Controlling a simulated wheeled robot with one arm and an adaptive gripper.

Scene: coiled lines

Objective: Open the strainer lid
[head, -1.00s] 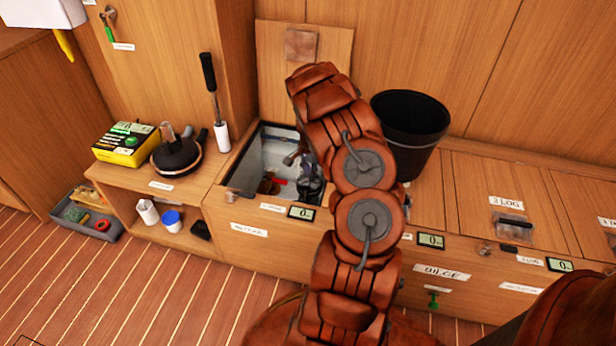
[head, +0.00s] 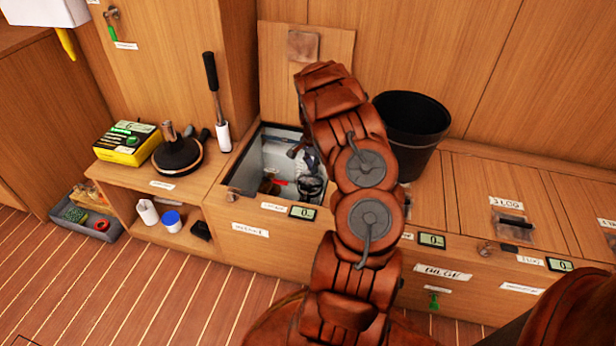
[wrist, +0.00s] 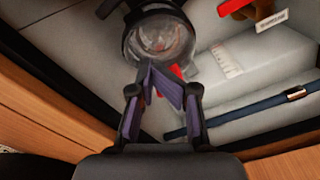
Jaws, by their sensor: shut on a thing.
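The strainer (wrist: 160,40) is a clear round bowl-like part with a dark fitting at the top of the wrist view. My gripper (wrist: 160,88) has purple pads drawn close together at the near edge of its clear lid, and it is shut on that edge. The pads hide the exact contact. In the head view the strainer (head: 311,187) sits in the right part of an open locker, and my arm hides part of it. The strainer lid looks in place on the bowl, but I cannot tell whether it is raised at all.
A black bucket (head: 412,130) stands to the right.

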